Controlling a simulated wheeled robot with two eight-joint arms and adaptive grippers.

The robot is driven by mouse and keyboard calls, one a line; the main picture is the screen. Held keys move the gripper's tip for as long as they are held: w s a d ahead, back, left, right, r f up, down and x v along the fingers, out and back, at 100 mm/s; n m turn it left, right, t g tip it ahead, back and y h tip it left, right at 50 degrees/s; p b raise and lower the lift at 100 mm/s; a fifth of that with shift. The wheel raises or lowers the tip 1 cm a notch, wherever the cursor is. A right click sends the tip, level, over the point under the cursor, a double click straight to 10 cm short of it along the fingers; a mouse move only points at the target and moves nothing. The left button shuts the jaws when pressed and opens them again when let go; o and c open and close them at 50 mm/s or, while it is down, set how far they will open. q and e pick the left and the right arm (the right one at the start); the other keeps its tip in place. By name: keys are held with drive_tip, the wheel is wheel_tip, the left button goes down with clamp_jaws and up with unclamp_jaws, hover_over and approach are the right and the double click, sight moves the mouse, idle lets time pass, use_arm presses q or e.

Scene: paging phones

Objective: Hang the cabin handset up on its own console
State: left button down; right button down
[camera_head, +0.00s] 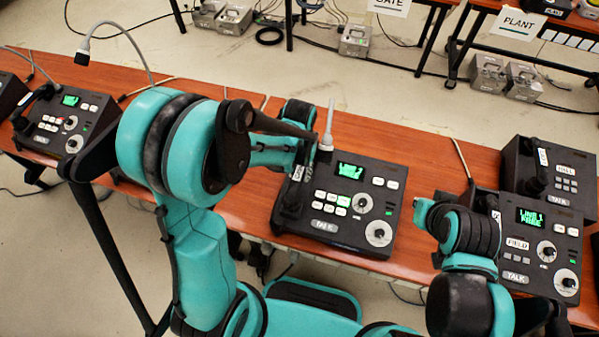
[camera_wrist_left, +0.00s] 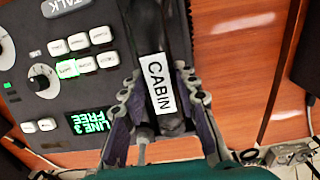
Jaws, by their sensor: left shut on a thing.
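The cabin handset (camera_head: 291,199) is black with a white label. In the left wrist view the handset (camera_wrist_left: 158,82) shows the label CABIN. It lies lengthwise along the left side of the middle console (camera_head: 345,212), over or in its cradle; I cannot tell whether it is fully seated. The console (camera_wrist_left: 92,88) has a green screen reading LINE 3 FREE in the wrist view. My left gripper (camera_head: 297,160) is shut on the handset near its far end, with its fingers (camera_wrist_left: 165,112) on both sides.
Another console (camera_head: 70,122) stands at the far left, and a FIELD-marked console (camera_head: 540,245) and a HALL-marked one (camera_head: 555,178) stand at the right.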

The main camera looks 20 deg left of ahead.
use_arm(q)
drive_tip(key=shift+r, duration=0.1)
drive_tip(key=c, duration=1.6)
unclamp_jaws()
drive_tip(key=shift+f, duration=0.2)
drive_tip(key=o, duration=0.5)
drive_tip(key=shift+c, duration=0.2)
drive_tip(key=shift+r, duration=0.15)
